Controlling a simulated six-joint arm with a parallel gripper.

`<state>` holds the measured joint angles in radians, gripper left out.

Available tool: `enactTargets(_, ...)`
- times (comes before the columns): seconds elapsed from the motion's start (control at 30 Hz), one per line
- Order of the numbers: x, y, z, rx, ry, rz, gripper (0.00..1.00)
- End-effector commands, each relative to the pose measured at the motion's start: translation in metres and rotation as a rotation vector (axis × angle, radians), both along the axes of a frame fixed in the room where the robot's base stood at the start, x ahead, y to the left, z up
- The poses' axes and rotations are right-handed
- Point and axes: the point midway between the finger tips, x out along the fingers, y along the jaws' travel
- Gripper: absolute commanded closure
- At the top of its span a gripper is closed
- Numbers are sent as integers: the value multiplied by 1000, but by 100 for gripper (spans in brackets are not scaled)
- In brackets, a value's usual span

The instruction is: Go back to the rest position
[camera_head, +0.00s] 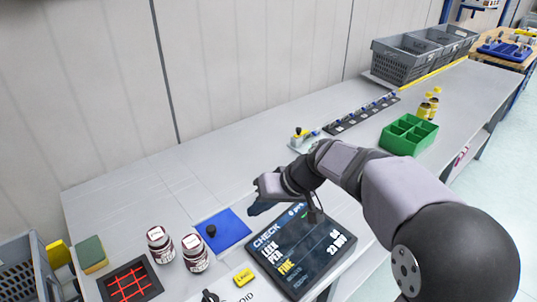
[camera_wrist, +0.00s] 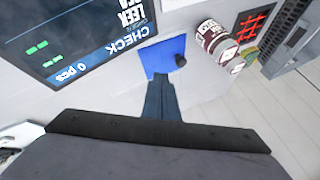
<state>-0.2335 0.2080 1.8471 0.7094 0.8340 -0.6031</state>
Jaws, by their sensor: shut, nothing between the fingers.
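My gripper (camera_head: 254,208) is above the table between the blue mat and the dark screen. Its dark fingers also show in the wrist view (camera_wrist: 160,95), together and with nothing held. The blue mat (camera_head: 231,228) lies just left of and below the fingers in the head view. My arm reaches in from the right and hides part of the table.
A green divided box (camera_head: 409,136), yellow bottles (camera_head: 429,105) and grey crates (camera_head: 400,62) stand farther back. The table's back left is clear.

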Motion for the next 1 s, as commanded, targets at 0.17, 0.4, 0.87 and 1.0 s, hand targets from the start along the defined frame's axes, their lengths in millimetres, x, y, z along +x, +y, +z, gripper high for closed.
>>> enactTargets(0.17,-15,-26,-8,-55,42,-44,100)
enactTargets(0.4,-82,-116,-36,-257,184,-201,100)
enactTargets(0.87,-201,-224,-66,-525,340,-395,100)
enactTargets(1.0,-204,-226,-67,-532,344,-400,100)
